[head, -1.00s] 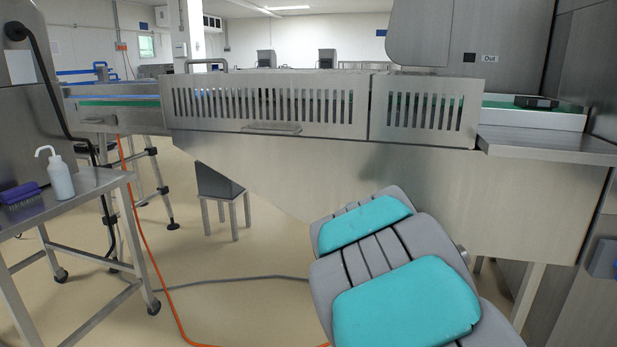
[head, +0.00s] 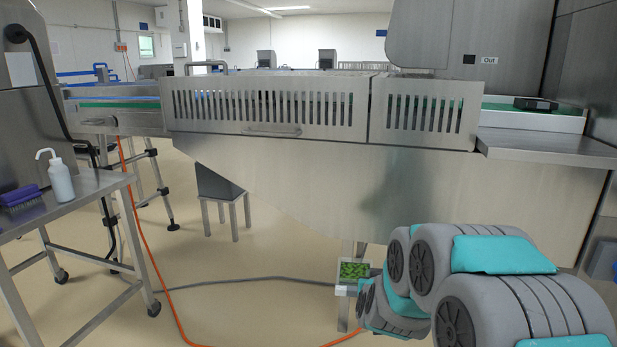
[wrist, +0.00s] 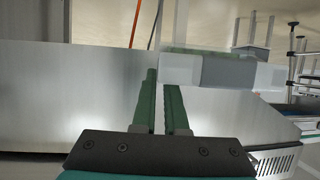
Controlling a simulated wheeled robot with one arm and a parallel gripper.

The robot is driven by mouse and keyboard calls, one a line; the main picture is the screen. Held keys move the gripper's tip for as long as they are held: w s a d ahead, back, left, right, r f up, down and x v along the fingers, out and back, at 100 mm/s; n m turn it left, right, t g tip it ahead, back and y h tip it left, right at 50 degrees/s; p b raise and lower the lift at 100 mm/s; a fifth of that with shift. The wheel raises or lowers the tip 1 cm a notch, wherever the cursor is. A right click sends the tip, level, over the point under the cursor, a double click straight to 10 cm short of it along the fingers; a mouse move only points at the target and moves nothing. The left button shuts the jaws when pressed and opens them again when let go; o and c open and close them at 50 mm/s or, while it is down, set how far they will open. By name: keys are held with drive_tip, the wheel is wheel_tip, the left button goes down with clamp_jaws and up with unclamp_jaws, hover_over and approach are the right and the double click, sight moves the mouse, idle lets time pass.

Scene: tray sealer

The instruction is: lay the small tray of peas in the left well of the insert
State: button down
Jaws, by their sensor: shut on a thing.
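The small tray of peas (head: 355,271) shows in the head view just left of my arm, low in front of the machine. Its green peas lie inside a pale rim. In the wrist view the tray (wrist: 215,69) is a pale, blurred block at the green fingertips. My gripper (wrist: 162,88) is shut on the edge of the tray. In the head view my arm hides the gripper fingers. The insert and its left well cannot be made out in any view.
The steel machine with slotted guards (head: 270,105) spans the view behind my arm. A steel side table (head: 95,183) at the left bears a white pump bottle (head: 61,180) and a purple brush (head: 20,195). An orange hose (head: 150,265) crosses the open floor.

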drive_tip(key=shift+n+y, duration=0.7)
drive_tip(key=shift+y, duration=0.2)
drive_tip(key=f, duration=0.3)
drive_tip(key=a+f, duration=0.1)
drive_tip(key=shift+w+a+f, duration=0.1)
drive_tip(key=shift+w+f, duration=0.2)
drive_tip(key=shift+f, duration=0.05)
drive_tip(key=shift+a+f, duration=0.3)
drive_tip(key=shift+a, duration=0.05)
drive_tip(key=shift+d, duration=0.15)
